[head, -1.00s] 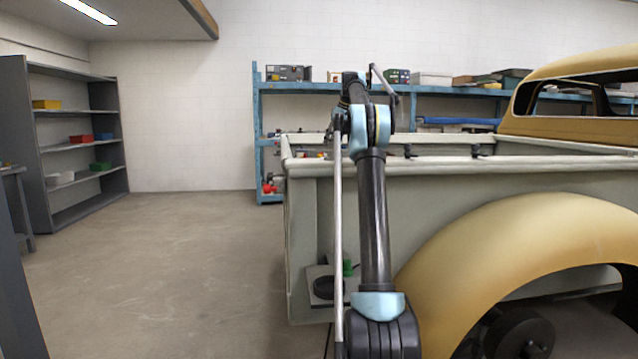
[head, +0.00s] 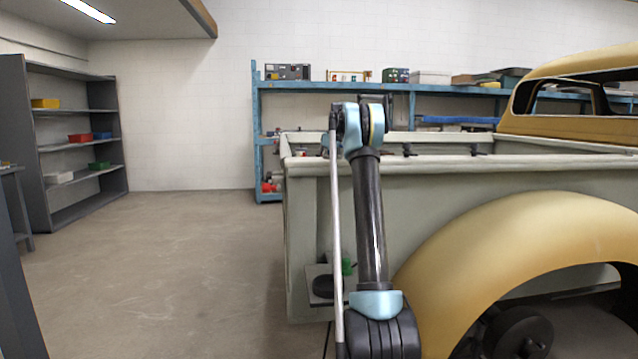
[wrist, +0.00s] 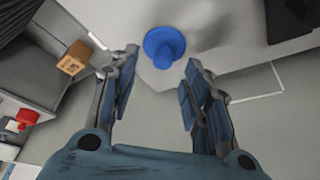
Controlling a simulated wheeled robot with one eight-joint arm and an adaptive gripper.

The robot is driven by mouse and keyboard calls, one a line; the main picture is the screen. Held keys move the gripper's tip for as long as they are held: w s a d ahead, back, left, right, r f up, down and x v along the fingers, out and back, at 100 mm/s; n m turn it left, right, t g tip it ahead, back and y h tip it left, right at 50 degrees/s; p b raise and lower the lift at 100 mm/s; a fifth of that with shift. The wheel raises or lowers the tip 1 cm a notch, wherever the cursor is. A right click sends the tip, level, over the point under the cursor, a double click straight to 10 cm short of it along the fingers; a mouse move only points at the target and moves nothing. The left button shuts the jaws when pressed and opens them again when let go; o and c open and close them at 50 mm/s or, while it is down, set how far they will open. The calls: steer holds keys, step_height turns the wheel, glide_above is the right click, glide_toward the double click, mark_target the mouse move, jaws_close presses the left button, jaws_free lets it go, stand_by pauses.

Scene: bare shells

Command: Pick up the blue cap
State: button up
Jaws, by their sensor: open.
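The blue cap (wrist: 163,46) shows in the wrist view at the top centre, a round blue piece with a flange, resting on a pale grey surface. My gripper (wrist: 162,74) is open in the wrist view, with one finger on each side in the picture. The cap appears just beyond and between the fingertips, with nothing held. I cannot tell the exact gap to it. In the head view my arm hides the gripper, and I cannot make out the cap there.
In the head view the truck (head: 460,180) stands close on the right; the floor (head: 175,250) at left is clear.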

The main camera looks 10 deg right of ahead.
steer(key=x, duration=0.4)
steer(key=shift+s, duration=0.15)
steer(key=c, duration=1)
steer(key=shift+o, duration=0.2)
steer(key=shift+r, duration=0.1)
